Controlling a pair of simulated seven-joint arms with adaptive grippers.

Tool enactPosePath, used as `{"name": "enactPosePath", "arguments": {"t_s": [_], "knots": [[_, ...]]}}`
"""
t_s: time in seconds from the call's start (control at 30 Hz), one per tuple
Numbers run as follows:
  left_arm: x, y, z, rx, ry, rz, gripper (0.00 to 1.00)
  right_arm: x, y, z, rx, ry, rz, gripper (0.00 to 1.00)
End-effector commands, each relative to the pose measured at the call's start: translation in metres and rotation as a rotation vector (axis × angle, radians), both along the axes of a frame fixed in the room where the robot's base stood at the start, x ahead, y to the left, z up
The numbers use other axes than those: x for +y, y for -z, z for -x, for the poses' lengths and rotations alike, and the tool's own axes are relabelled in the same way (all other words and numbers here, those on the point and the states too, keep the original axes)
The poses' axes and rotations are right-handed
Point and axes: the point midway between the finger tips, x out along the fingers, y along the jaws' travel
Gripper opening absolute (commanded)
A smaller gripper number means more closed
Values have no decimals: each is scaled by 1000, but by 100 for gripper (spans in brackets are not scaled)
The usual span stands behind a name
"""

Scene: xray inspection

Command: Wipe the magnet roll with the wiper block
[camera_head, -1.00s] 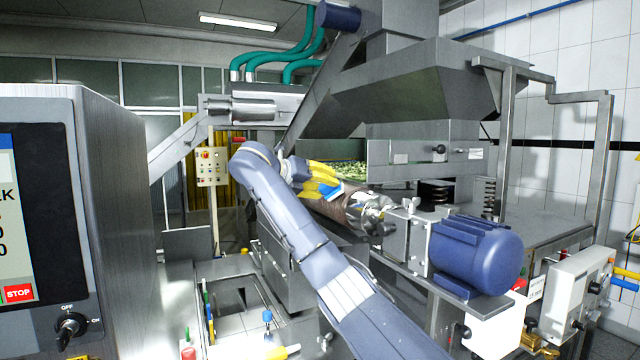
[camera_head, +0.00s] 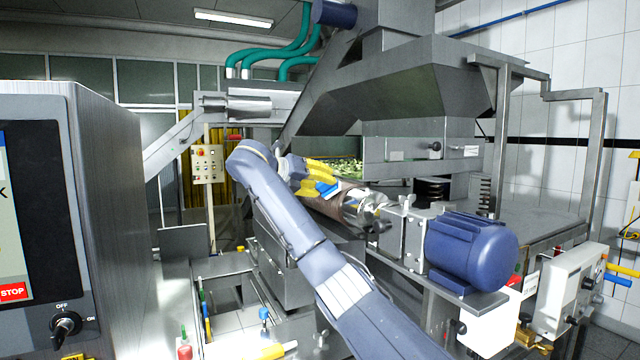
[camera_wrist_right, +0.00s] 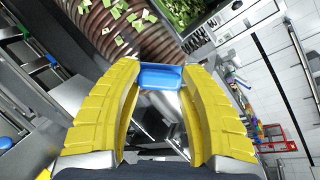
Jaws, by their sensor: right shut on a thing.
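The magnet roll (camera_head: 345,209) is a brown, ridged cylinder lying at an angle in the machine, its near end by the blue motor. In the right wrist view the roll (camera_wrist_right: 97,22) carries several pale green chips. My right gripper (camera_head: 322,184) is at the upper side of the roll, its yellow fingers shut on the blue wiper block (camera_head: 327,189). In the right wrist view the block (camera_wrist_right: 160,77) sits between the fingertips, close to the roll. I cannot tell whether it touches the roll. My left gripper is not in view.
A blue motor (camera_head: 472,252) stands at the roll's near end. A grey hopper (camera_head: 400,95) hangs above. A screen cabinet (camera_head: 110,220) blocks the left. Small bottles and a yellow item (camera_head: 262,352) lie at the bottom. Green bits (camera_head: 348,168) lie behind the roll.

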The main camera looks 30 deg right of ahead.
Motion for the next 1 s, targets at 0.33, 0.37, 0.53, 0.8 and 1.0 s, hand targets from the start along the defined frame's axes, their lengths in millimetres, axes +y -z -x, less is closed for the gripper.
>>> {"name": "enactPosePath", "arguments": {"t_s": [0.33, 0.37, 0.53, 0.8, 1.0], "knots": [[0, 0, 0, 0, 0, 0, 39, -5, 4, 1, 0, 1, 1, 14], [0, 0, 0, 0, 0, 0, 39, -5, 4, 1, 0, 1, 1, 14], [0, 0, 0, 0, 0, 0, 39, -8, 6, 1, 1, 0, 0, 14], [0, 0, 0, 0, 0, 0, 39, -11, 8, 1, 0, 0, 0, 14], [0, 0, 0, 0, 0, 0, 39, -14, 10, 1, 0, 0, 0, 14]]}}
